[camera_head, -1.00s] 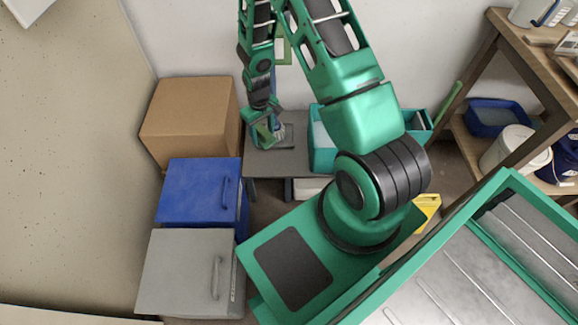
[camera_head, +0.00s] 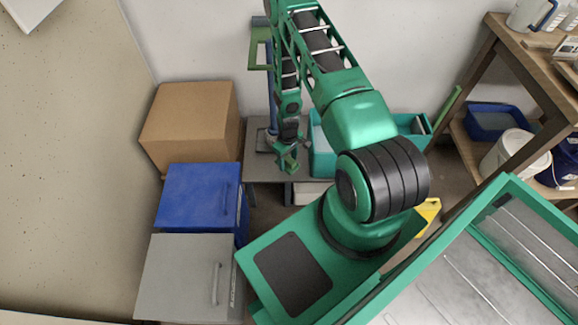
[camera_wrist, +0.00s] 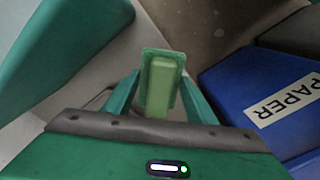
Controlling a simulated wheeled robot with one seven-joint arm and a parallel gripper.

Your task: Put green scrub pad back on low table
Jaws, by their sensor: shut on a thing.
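The green scrub pad (camera_wrist: 163,72) is held between the two fingers of my gripper (camera_wrist: 160,92) in the wrist view. In the head view my gripper (camera_head: 288,163) is over the front part of the grey low table (camera_head: 262,171), close to its front edge. The pad is too small there to tell apart from the green fingers. I cannot tell the pad's height above the table.
A teal bin (camera_head: 322,158) stands on the table's right side. A blue stand (camera_head: 270,100) rises at the back. A blue cabinet (camera_head: 192,192), labelled PAPER in the wrist view (camera_wrist: 262,100), a grey cabinet (camera_head: 180,270) and a cardboard box (camera_head: 187,120) stand left.

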